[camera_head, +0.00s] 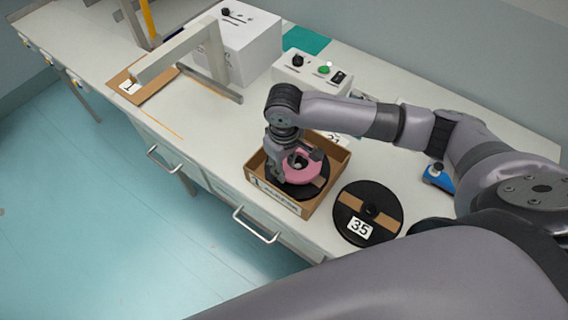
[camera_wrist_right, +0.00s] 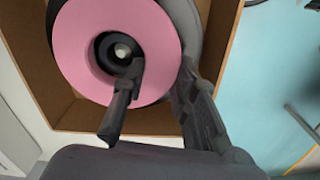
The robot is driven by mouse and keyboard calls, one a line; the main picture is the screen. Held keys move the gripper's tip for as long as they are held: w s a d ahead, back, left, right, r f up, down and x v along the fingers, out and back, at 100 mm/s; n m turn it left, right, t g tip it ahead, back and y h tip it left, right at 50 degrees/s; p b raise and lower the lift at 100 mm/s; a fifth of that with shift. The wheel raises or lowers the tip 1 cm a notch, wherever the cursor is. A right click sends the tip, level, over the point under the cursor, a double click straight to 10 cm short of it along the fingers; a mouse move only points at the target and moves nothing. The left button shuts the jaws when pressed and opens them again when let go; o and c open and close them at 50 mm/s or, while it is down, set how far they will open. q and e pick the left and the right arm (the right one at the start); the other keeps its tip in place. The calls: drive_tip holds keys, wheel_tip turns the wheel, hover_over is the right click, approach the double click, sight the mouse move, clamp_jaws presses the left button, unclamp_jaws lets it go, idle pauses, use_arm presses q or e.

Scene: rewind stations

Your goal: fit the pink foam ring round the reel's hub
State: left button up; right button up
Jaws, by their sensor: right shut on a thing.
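The pink foam ring (camera_head: 303,178) is over a black reel (camera_head: 316,189) inside an open cardboard box (camera_head: 274,197). My right gripper (camera_head: 291,166) points down into the box and is shut on the ring's wall. In the right wrist view, one finger is inside the ring's hole and the other is outside its edge; the ring also shows there (camera_wrist_right: 85,45). The dark hub with a pale centre (camera_wrist_right: 122,52) shows through the hole, a little right of its middle. I cannot tell whether the ring is down around the hub or still above it. My left gripper is not in view.
A black reel marked 35 (camera_head: 368,213) lies on the bench right of the box. A grey metal frame (camera_head: 190,45) stands at left. The bench left of the cardboard box is clear.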

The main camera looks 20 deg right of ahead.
drive_tip(key=shift+s+f, duration=0.1)
drive_tip(key=shift+f, duration=0.1)
drive_tip(key=shift+s+f, duration=0.35)
drive_tip(key=shift+f, duration=0.15)
drive_tip(key=o, duration=0.5)
drive_tip(key=shift+a, duration=0.1)
drive_tip(key=shift+o, duration=1.2)
drive_tip(key=shift+w+f, duration=0.2)
drive_tip(key=shift+w, duration=0.1)
drive_tip(key=shift+r, duration=0.1)
drive_tip(key=shift+r, duration=0.15)
drive_tip(key=shift+w, duration=0.15)
drive_tip(key=shift+r, duration=0.35)
wheel_tip(320, 180, up, 13)
drive_tip(key=b, duration=0.1)
drive_tip(key=shift+f, duration=0.15)
